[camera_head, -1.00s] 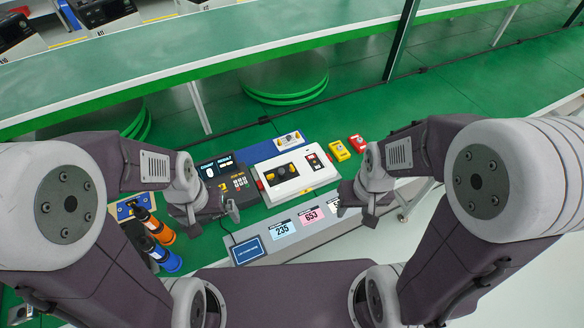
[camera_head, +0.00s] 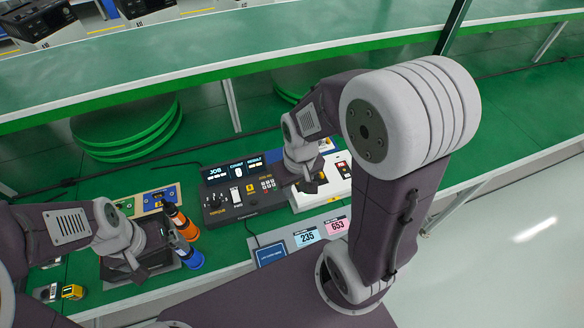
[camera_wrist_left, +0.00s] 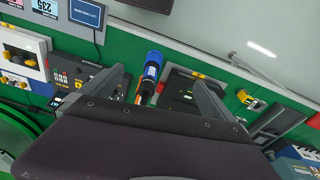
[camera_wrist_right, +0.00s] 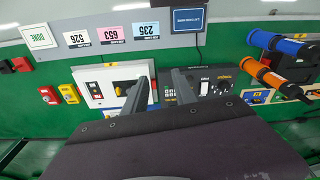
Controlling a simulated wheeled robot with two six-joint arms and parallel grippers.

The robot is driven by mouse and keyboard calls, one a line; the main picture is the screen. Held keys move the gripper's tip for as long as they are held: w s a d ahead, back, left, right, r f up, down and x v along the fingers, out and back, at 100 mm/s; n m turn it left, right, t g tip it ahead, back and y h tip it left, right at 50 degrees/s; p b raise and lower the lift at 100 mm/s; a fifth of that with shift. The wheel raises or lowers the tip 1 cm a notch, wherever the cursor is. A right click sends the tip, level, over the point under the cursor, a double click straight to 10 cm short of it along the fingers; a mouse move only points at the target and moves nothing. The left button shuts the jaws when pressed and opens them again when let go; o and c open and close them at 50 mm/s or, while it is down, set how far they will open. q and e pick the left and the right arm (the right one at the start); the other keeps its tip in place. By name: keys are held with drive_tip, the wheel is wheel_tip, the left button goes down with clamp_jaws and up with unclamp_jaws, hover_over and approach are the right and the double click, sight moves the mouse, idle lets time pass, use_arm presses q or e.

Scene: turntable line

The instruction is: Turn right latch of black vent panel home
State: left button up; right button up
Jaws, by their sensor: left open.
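A flat dark panel or box (camera_head: 163,260) lies at the left of the bench, and it also shows between the fingers in the left wrist view (camera_wrist_left: 180,92). I take it for the black vent panel; its latches are too small and covered to make out. My left gripper (camera_head: 138,270) is over it, open and empty, and also shows in its own wrist view (camera_wrist_left: 160,76). My right gripper (camera_wrist_right: 162,76) is open and empty, above the gap between a white unit (camera_wrist_right: 90,85) and a black keypad console (camera_wrist_right: 205,92).
A yellow block (camera_head: 72,292) lies at the front left. A blue-and-tan plate (camera_head: 158,199) lies behind. Price-like cards (camera_head: 306,236) line the front strip.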

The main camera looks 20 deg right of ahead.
drive_tip(key=w+d+b, duration=0.2)
drive_tip(key=w, duration=0.4)
drive_tip(key=m+g+b, duration=0.1)
drive_tip(key=m+b, duration=0.1)
drive_tip(key=b, duration=0.6)
approach(321, 174)
drive_tip(key=shift+w+d, duration=0.15)
drive_tip(key=shift+d, duration=0.05)
drive_tip(key=shift+f, duration=0.1)
wheel_tip(321, 174, down, 8)
drive_tip(key=shift+a+r, duration=0.1)
drive_tip(key=shift+r, duration=0.1)
drive_tip(key=shift+a+f, duration=0.1)
drive_tip(key=shift+f, duration=0.25)
